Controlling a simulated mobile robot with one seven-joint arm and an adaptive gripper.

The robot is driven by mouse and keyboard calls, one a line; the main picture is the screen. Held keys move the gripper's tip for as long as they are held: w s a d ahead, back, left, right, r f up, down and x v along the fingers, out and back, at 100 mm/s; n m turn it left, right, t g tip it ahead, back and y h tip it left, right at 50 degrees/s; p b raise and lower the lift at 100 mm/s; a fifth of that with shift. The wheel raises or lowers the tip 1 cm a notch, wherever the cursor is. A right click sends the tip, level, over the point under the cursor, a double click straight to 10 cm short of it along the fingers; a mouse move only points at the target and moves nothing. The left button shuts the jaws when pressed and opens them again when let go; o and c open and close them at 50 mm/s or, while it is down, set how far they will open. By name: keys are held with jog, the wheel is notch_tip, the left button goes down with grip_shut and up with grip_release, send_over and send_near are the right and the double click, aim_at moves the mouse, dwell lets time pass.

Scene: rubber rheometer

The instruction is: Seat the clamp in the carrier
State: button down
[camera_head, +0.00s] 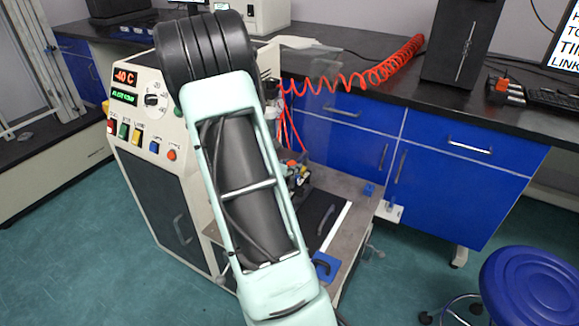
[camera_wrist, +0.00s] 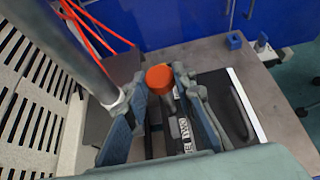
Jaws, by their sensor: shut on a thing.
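My gripper (camera_wrist: 163,100) is shut on the clamp (camera_wrist: 183,132), a dark part with white lettering, which shows between its two blue-grey fingers in the wrist view. A round orange knob (camera_wrist: 159,79) stands up between the fingertips, next to the clamp. In the head view my own arm covers most of this spot, and only small coloured and dark parts (camera_head: 298,172) show beside it. I cannot pick out the carrier for certain, nor tell whether the clamp touches it. The lower end of the clamp is hidden.
A slanting metal post (camera_wrist: 78,50) stands close left of my gripper, beside a slotted white panel (camera_wrist: 35,100). A black plate with a handle (camera_wrist: 226,100) lies on the grey worktop (camera_wrist: 207,50) to the right. Red coiled hose (camera_head: 350,82) hangs behind.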

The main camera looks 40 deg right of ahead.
jog(key=shift+f+b, duration=1.05)
jog(key=shift+f, duration=0.05)
jog(key=c, duration=1.5)
grip_release()
jog(key=shift+c, duration=0.2)
jog(key=shift+f, duration=0.1)
jog(key=v, duration=1.2)
jog(key=shift+r, duration=0.2)
